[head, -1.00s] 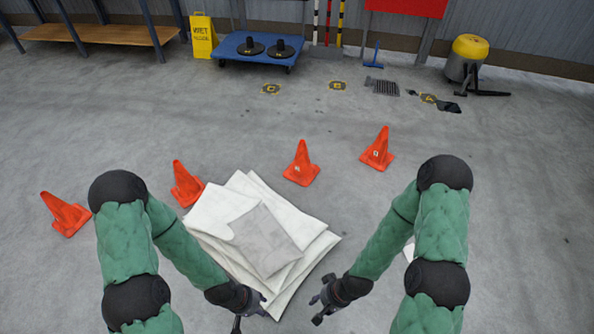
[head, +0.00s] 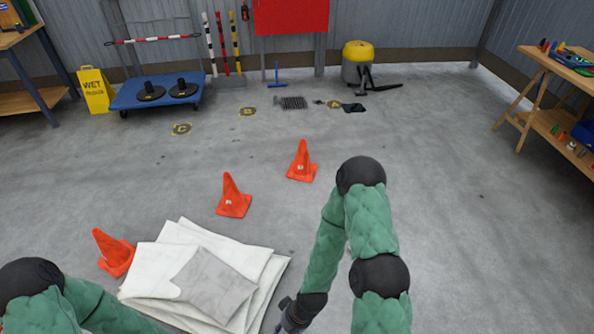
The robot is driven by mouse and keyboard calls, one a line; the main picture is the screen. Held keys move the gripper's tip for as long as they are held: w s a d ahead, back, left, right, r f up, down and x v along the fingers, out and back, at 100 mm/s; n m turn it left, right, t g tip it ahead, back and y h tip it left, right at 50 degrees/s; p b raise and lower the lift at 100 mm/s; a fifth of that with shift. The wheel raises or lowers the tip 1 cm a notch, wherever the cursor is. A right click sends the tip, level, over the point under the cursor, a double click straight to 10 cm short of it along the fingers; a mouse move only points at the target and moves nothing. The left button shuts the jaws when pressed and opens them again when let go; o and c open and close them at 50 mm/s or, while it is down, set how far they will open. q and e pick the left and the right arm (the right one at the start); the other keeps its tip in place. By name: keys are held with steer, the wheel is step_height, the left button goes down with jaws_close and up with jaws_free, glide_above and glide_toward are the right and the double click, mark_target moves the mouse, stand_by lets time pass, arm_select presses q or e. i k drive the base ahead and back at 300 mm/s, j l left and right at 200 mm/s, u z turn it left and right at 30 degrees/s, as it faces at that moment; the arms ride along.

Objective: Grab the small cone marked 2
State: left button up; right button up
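Three small orange cones stand upright on the grey floor in the head view: a left cone (head: 115,253) beside the pile of white sheets, a middle cone (head: 233,197), and a right cone (head: 302,163) farther off. The middle and right cones carry small pale marks, too small to read; I cannot tell which cone is 2. My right gripper (head: 288,318) is at the bottom edge, partly cut off, near the sheets' right corner and well short of the cones. My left arm enters at bottom left; its gripper is out of frame.
White sheets (head: 150,270) with a grey piece on top lie in front of me. A blue trolley (head: 130,103), yellow wet-floor sign (head: 95,92) and yellow-topped vacuum (head: 358,62) stand at the back. A wooden workbench (head: 548,66) is at right.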

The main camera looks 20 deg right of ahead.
mark_target(118, 256)
steer(key=i+j+z, duration=0.25)
steer(key=j, duration=2.25)
steer(key=k+j+z, duration=0.25)
steer(key=j, duration=2.2)
steer(key=i+j, duration=0.05)
